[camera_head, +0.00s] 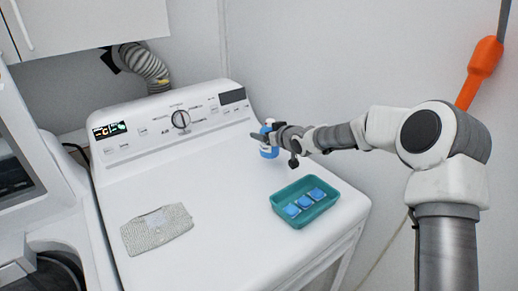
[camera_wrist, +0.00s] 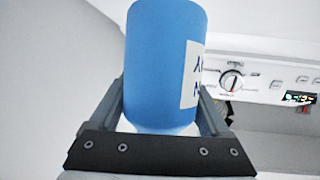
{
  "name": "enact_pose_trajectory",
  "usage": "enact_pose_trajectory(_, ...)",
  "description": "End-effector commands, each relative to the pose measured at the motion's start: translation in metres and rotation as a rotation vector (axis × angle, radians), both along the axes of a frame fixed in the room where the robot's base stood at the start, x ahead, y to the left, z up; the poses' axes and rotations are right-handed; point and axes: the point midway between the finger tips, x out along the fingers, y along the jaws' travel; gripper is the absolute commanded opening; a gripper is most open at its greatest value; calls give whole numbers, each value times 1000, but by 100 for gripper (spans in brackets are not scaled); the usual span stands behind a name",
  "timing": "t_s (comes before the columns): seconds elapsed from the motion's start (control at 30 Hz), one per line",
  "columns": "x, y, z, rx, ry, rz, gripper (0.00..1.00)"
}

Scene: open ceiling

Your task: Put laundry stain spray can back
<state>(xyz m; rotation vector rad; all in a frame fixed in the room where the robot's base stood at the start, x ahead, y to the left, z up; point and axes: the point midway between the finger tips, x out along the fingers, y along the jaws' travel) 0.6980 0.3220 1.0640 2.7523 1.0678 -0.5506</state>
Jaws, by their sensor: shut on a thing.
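The laundry stain spray can (camera_head: 268,151) is blue with a white label and is at the back right of the white washer top, near the control panel. In the wrist view the blue can (camera_wrist: 160,65) fills the middle, between both fingers. My gripper (camera_head: 271,138) is shut on the can, reaching in from the right. The can looks upright in the head view. Whether its base touches the washer top cannot be told.
A teal tray (camera_head: 277,208) holding several blue blocks stands at the right front of the washer top (camera_head: 220,225). A folded grey cloth (camera_head: 157,230) lies at the left front. The control panel (camera_head: 181,119) rises behind. The middle of the top is clear.

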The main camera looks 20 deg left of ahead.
Motion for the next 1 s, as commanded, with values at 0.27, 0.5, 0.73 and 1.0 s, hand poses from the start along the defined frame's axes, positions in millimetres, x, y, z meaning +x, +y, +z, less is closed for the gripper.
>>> enact_pose_trajectory(0.27,2,24,-12,2,-4,0,0)
enact_pose_trajectory(0.5,2,24,-38,1,-1,0,0)
enact_pose_trajectory(0.73,3,23,-52,2,-5,-1,0)
enact_pose_trajectory(1.0,3,23,-57,2,-3,-1,0)
